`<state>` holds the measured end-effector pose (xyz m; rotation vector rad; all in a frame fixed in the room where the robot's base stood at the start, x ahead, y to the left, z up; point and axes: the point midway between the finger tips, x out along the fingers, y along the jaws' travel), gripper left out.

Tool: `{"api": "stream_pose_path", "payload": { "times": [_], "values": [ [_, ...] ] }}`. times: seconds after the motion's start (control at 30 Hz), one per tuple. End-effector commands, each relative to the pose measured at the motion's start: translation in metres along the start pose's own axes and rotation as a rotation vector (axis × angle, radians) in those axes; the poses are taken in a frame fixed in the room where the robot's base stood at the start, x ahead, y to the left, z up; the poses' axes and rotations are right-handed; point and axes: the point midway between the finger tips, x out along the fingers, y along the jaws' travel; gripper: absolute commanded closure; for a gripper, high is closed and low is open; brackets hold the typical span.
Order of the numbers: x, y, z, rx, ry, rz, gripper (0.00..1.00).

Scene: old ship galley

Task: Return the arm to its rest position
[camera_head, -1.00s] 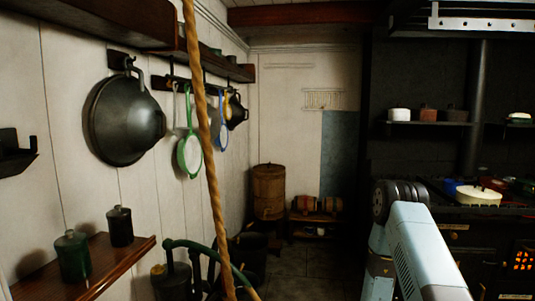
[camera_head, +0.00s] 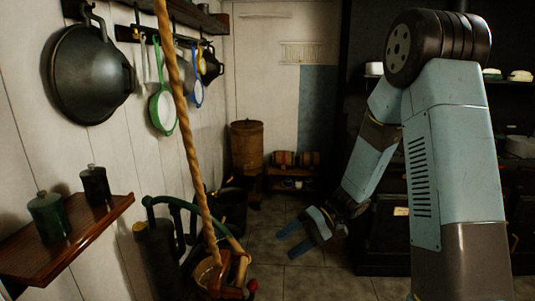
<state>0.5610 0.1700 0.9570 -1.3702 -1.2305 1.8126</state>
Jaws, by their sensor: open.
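My arm (camera_head: 455,150) stands raised on the right side of the head view, pale blue with a dark ribbed joint at the top. The arm bends down to the left from that joint. My gripper (camera_head: 290,242) hangs low, left of the arm, over the dark tiled floor. Its blue fingers are apart and nothing shows between them.
A rope (camera_head: 183,120) hangs in front, left of my gripper. A pump with a green handle (camera_head: 190,205) and a wooden bucket (camera_head: 207,275) stand lower left. A shelf (camera_head: 75,235) holds two jars. The dark stove (camera_head: 385,225) is behind my arm. Floor between is clear.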

Motion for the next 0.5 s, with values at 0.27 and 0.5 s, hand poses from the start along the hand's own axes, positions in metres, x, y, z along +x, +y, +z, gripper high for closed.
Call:
{"api": "stream_pose_path", "payload": {
  "times": [0.27, 0.5],
  "values": [
    [-0.030, -0.036, 0.039, -0.003, -0.018, 0.219, 0.28],
    [-0.057, -0.059, 0.073, 0.003, 0.011, 0.412, 0.28]
  ]
}}
